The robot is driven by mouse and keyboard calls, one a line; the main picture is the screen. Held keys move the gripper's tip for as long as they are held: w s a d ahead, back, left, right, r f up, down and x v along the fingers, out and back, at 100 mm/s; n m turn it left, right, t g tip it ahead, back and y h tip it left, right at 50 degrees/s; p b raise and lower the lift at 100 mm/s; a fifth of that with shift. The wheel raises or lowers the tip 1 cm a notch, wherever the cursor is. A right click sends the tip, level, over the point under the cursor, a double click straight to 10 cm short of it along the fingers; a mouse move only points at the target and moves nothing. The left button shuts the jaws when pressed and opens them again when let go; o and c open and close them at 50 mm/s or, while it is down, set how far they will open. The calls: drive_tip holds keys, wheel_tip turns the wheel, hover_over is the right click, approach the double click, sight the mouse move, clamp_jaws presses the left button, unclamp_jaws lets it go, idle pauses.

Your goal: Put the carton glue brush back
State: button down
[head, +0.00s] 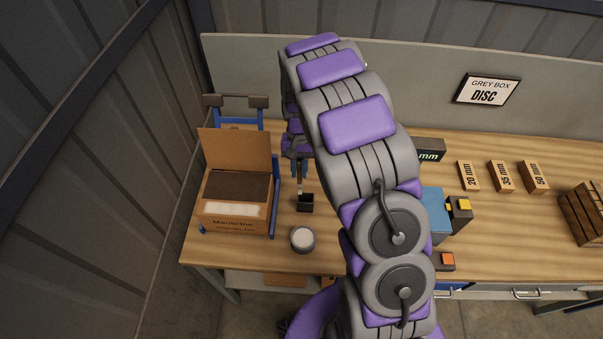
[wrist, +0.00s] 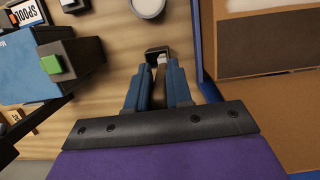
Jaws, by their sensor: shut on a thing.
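My gripper (head: 299,165) points down over the left part of the workbench, and its blue fingers (wrist: 158,90) are shut on the glue brush. The brush (head: 299,186) hangs roughly upright, and its dark handle (wrist: 159,76) shows between the fingers in the wrist view. A small black square holder (head: 306,204) stands on the bench right below it, and it also shows past the fingertips in the wrist view (wrist: 156,52). The brush's lower end is at the holder's opening; I cannot tell if it is inside. The open carton (head: 235,222) stands to the left.
A round pot with a white top (head: 302,239) stands in front of the holder. A blue frame (head: 203,217) surrounds the carton. A blue box (head: 434,208) and several small labelled boxes (head: 502,176) lie right of my arm. A wooden crate (head: 583,214) is at the far right.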

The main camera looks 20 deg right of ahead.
sight(301, 180)
drive_tip(key=shift+f, duration=0.3)
wheel_tip(301, 180, down, 4)
drive_tip(key=shift+d+r, duration=0.1)
drive_tip(key=shift+d, duration=0.05)
drive_tip(key=shift+d+f, duration=0.2)
drive_tip(key=c, duration=1.1)
unclamp_jaws()
drive_tip(key=d, duration=0.3)
drive_tip(key=shift+o, duration=0.4)
drive_tip(key=shift+a+r, duration=0.3)
drive_tip(key=shift+a, duration=0.45)
drive_tip(key=shift+a+r, duration=0.25)
drive_tip(key=shift+a, duration=0.5)
drive_tip(key=v, duration=1.2)
drive_tip(key=s+d+r+b, duration=0.2)
drive_tip(key=s+d+b, duration=0.15)
drive_tip(key=s, duration=0.25)
drive_tip(key=s+f+n+b, duration=0.1)
drive_tip(key=s+b, duration=0.2)
drive_tip(key=s, duration=0.7)
drive_tip(key=s+a+f+n+b, duration=0.1)
drive_tip(key=s+b, duration=0.3)
drive_tip(key=s, duration=0.6)
drive_tip(key=s+a+f+n+t+b, duration=0.1)
drive_tip(key=s+f+b, duration=0.2)
drive_tip(key=s, duration=0.7)
drive_tip(key=shift+s+n+h+b, duration=0.15)
drive_tip(key=shift+n+h+b, duration=0.15)
drive_tip(key=shift+h+b, duration=0.15)
